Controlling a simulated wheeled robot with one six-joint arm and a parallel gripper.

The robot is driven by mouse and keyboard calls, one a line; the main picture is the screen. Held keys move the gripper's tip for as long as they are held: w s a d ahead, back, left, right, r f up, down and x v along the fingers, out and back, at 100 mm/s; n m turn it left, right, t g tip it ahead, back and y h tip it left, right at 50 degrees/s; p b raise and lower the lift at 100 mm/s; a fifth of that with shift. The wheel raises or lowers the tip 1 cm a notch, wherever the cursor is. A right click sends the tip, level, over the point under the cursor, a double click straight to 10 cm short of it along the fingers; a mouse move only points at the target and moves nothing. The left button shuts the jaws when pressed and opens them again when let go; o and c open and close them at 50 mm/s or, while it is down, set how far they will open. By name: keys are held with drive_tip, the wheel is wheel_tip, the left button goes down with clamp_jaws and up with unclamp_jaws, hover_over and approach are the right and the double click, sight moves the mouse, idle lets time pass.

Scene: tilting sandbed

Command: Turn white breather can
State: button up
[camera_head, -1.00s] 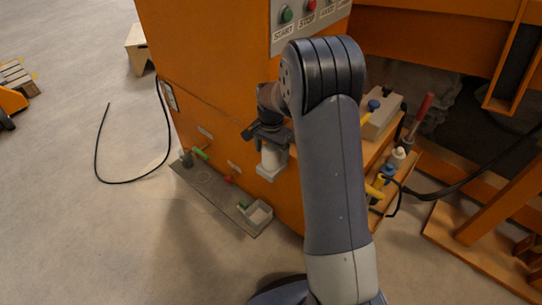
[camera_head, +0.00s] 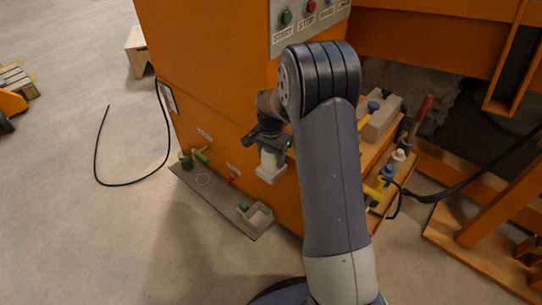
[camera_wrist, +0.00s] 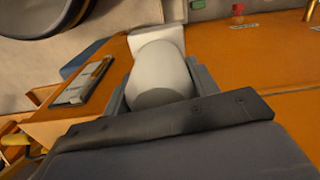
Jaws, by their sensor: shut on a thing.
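The white breather can (camera_wrist: 160,72) is a rounded white cylinder. In the wrist view it sits between the two fingers of my gripper (camera_wrist: 160,92), which is shut on it. In the head view my gripper (camera_head: 268,150) points down in front of the orange cabinet (camera_head: 205,85), with the white can (camera_head: 271,160) below the dark wrist. A pale bracket-like piece (camera_head: 271,174) shows under the can; whether it is a fingertip or a holder I cannot tell. The can's far end is partly hidden in both views.
A panel with START and STOP buttons (camera_head: 305,15) is above. A wooden shelf with tools and bottles (camera_head: 388,170) stands right of my arm. The floor at left is mostly clear.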

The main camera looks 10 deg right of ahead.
drive_tip(key=shift+n, duration=0.3)
drive_tip(key=n+p, duration=0.1)
drive_tip(key=n, duration=0.2)
drive_tip(key=shift+r+p, duration=0.1)
drive_tip(key=shift+p, duration=0.2)
drive_tip(key=shift+n+p, duration=0.4)
drive_tip(key=shift+n, duration=1.7)
drive_tip(key=o, duration=1)
